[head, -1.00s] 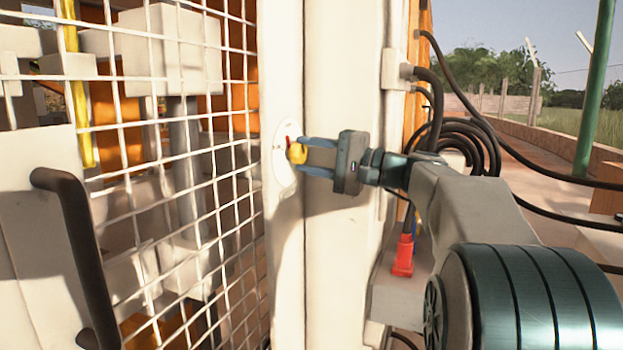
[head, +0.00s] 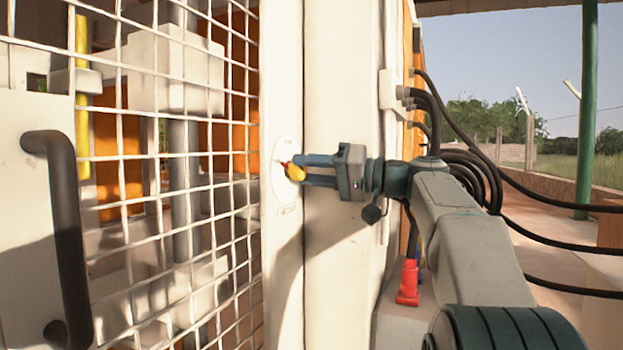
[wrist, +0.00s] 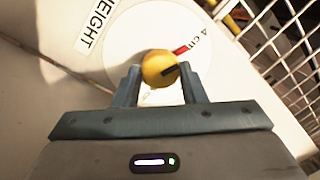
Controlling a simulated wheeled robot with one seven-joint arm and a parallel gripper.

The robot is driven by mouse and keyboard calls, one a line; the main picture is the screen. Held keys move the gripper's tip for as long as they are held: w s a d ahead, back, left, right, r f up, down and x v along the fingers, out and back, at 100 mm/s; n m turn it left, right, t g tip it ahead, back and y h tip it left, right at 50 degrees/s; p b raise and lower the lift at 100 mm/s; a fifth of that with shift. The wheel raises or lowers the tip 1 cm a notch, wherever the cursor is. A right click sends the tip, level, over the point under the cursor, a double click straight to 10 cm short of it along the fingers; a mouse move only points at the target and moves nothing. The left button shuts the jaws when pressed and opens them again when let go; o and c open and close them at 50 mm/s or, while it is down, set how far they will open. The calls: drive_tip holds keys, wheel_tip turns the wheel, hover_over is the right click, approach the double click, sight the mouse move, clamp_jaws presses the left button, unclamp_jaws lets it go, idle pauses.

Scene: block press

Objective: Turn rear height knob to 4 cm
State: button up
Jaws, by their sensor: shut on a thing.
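The rear height knob (head: 295,172) is a small yellow round knob on a white round dial (head: 287,195) on the pale post. I cannot tell whether the bar turns with the knob. My gripper (head: 305,170) reaches the knob from the right, its two fingers shut on it. In the wrist view the fingertips (wrist: 159,80) flank the knob; other dial marks are hidden.
A "HEIGHT" label (wrist: 95,26) sits beside the dial. A white wire mesh guard (head: 180,155) and a door with a black handle (head: 65,225) stand left of the post. Black cables (head: 470,165) and a red plug (head: 408,282) are close to my arm.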

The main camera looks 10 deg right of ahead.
idle(0.5)
drive_tip(key=o, duration=1)
drive_tip(key=shift+d, duration=0.1)
drive_tip(key=p+v, duration=0.2)
drive_tip(key=v, duration=1.1)
drive_tip(key=shift+s+d, duration=0.2)
drive_tip(key=shift+d, duration=0.1)
